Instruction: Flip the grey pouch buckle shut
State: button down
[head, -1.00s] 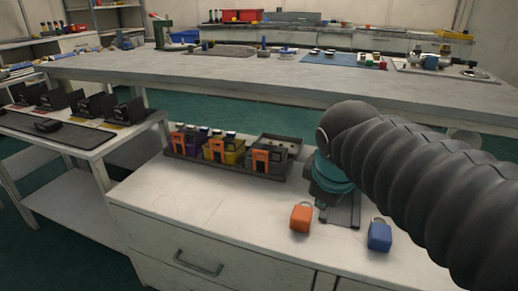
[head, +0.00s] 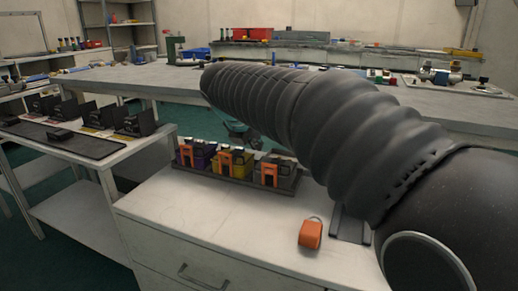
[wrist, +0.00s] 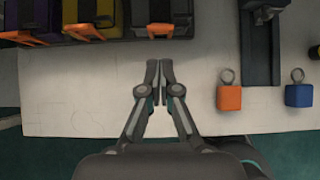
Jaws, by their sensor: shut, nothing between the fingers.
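The grey pouch (head: 284,168) is at the right end of a dark tray, with an orange buckle (head: 269,171) on its front. In the wrist view the grey pouch (wrist: 155,10) is at the top, and its orange buckle (wrist: 160,30) lies along its near edge. My gripper (wrist: 159,66) is shut and empty, its fingertips just below that buckle in the picture, with a visible gap. In the head view my arm hides part of the scene, and I cannot make out the fingertips. I cannot tell the buckle's exact angle.
Purple (wrist: 37,18) and yellow (wrist: 90,14) pouches with orange buckles sit left of the grey one. An orange padlock (wrist: 229,98) and a blue padlock (wrist: 298,94) lie to the right, near a dark stand (wrist: 260,45). The white counter (wrist: 70,100) between is clear.

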aim_at(269, 166)
jog(key=b+x, duration=0.1)
jog(key=x, duration=1.1)
jog(key=shift+f+b, duration=0.1)
jog(key=shift+b, duration=0.2)
jog(key=shift+d, duration=0.1)
jog(key=shift+w, duration=0.1)
jog(key=shift+w+d+f+p, duration=0.15)
jog(key=shift+w+p, duration=0.2)
jog(key=shift+p, duration=0.25)
jog(key=shift+w+d+f+p, duration=0.15)
jog(key=shift+w+p, duration=0.2)
jog(key=shift+p, duration=0.2)
jog(key=shift+s, duration=0.15)
